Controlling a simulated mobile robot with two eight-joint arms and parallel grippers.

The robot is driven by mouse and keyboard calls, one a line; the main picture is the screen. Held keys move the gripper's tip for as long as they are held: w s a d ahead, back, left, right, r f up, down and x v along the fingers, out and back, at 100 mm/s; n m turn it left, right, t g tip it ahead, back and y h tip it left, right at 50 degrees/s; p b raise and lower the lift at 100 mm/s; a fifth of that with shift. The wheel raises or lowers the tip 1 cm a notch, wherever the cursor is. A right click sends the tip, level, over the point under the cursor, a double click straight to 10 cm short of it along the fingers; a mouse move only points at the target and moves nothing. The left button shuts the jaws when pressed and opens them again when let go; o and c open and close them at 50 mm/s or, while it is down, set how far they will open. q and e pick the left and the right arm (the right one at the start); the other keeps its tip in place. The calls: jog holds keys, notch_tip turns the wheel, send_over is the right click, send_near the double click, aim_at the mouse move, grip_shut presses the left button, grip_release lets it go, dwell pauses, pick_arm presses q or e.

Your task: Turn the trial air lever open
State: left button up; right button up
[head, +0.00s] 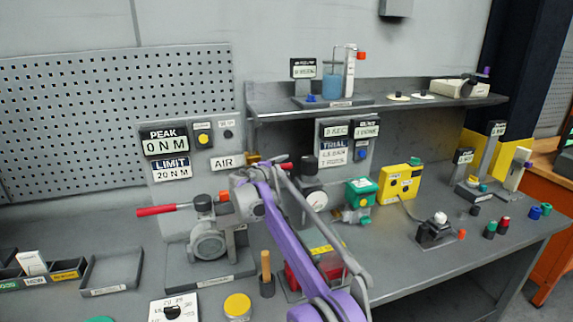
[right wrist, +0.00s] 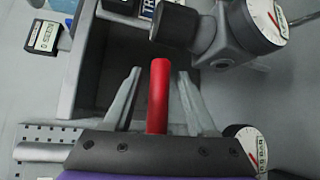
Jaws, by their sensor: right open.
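The trial air lever has a red handle (head: 287,166) that sticks out to the right of a brass fitting (head: 254,159), beside the AIR label (head: 227,162). My right gripper (head: 264,173) is at this lever and partly covers it in the head view. In the right wrist view the red handle (right wrist: 158,95) runs between the two spread fingers of the right gripper (right wrist: 160,74). A gap shows on each side of the handle. I cannot tell how deep it sits between the fingers. My left gripper is not in view.
A larger red-handled lever (head: 160,210) sits on the valve to the left. A black knob (right wrist: 175,26) and a gauge (right wrist: 257,23) are close beyond the fingers. A green box (head: 361,190) and a yellow box (head: 399,183) stand to the right.

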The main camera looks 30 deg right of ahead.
jog(key=shift+x, duration=1.2)
grip_shut()
dwell(0.6)
